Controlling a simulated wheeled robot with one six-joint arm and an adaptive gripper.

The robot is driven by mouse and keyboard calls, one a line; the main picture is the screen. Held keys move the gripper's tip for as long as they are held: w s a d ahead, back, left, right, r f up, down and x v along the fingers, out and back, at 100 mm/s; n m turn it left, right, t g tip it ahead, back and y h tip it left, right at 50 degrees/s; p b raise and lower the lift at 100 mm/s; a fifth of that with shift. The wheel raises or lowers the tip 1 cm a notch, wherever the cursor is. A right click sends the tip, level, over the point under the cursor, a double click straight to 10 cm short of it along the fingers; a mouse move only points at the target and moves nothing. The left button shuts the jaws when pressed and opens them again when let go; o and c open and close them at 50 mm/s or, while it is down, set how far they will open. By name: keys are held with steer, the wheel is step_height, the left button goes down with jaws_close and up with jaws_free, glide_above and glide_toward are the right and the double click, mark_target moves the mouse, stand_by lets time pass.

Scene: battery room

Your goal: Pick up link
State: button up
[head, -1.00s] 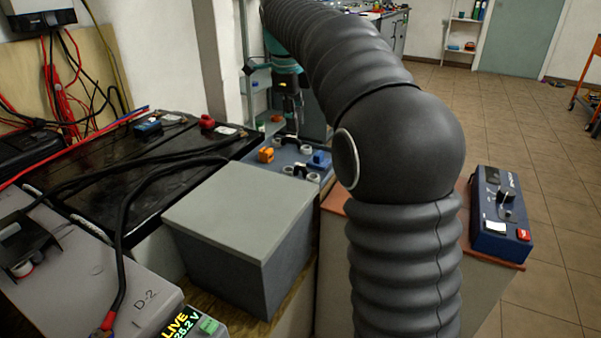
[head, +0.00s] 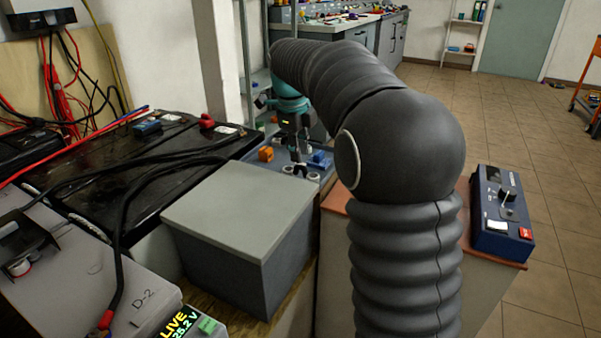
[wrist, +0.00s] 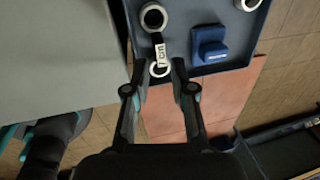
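The link (wrist: 160,50) appears to be a short dark piece with a white label reading "7 cm". It lies in a blue-grey tray (wrist: 230,62), with a pale ring at each of its ends. My gripper (wrist: 160,68) is open in the wrist view, with one fingertip on each side of the link's near ring. I cannot tell whether either finger touches it. In the head view my gripper (head: 300,168) is down at the tray (head: 280,152), and the link is mostly hidden behind the fingers.
A large grey box (head: 240,205) stands in front, and a black battery (head: 130,170) lies left. A blue device (head: 502,212) is on the right.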

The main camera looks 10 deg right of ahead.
mark_target(301, 165)
steer(key=shift+w+d+f, duration=0.15)
steer(key=shift+f, duration=1.05)
steer(key=shift+w+d+f, duration=0.1)
steer(key=shift+w+f, duration=0.05)
steer(key=shift+f, duration=1)
jaws_close()
